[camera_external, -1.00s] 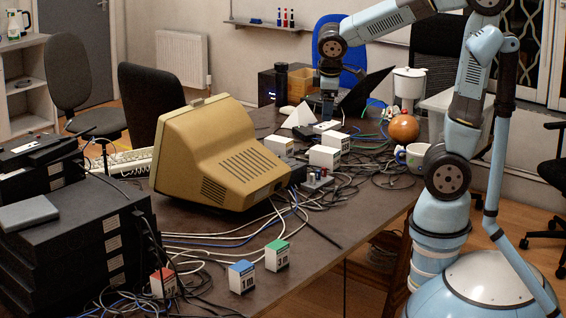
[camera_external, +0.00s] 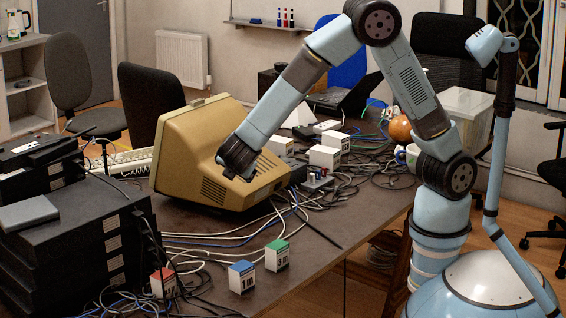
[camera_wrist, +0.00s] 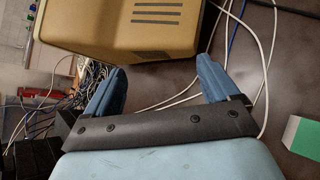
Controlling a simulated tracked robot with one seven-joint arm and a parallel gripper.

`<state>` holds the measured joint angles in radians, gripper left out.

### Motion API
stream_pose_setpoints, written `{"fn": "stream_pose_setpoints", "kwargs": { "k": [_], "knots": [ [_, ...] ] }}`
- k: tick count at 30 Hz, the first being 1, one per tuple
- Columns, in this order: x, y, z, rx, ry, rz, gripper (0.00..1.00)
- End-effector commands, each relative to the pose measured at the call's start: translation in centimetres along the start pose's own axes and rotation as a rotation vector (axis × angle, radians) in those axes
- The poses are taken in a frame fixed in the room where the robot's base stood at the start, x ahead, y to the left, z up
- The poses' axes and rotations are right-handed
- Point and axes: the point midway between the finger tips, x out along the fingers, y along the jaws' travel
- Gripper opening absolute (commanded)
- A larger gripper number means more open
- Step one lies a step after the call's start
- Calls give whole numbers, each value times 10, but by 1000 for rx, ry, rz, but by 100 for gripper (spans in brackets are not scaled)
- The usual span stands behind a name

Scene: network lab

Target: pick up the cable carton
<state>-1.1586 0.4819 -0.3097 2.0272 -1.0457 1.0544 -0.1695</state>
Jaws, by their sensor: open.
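Several small cartons are in view; I cannot tell which is the cable carton. A green-topped carton (camera_external: 277,256) and a blue-topped carton (camera_external: 242,278) stand at the table's front edge. A red-topped carton (camera_external: 163,283) stands further left among cables. White cartons (camera_external: 324,157) stand behind the monitor's right side. My gripper (camera_external: 238,172) is in front of the beige monitor in the external view, left of and above the green-topped carton. In the wrist view my gripper (camera_wrist: 160,78) is open, with nothing between its fingers. A green-and-white carton (camera_wrist: 304,136) shows at that view's right edge.
The bulky beige monitor (camera_external: 215,150) stands close to my gripper. Loose cables (camera_external: 215,243) run across the dark table (camera_external: 335,235). Black stacked equipment (camera_external: 75,245) fills the left. An orange ball (camera_external: 400,129) lies at the back right.

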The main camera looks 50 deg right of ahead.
Motion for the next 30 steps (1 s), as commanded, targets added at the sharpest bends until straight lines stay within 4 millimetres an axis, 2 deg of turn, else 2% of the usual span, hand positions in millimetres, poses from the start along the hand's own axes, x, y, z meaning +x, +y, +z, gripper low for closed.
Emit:
{"fn": "stream_pose_setpoints", "kwargs": {
  "k": [1,11,17,21,25,30],
  "knots": [
    [-8,0,-24,-57,-13,48,88],
    [-64,-8,-152,-378,-109,378,88],
    [-107,-31,-230,-560,-173,603,88],
    [-139,-54,-281,-672,-217,762,88],
    [-162,-75,-316,-748,-250,879,88],
    [-178,-90,-339,-797,-273,960,88]
  ]
}}
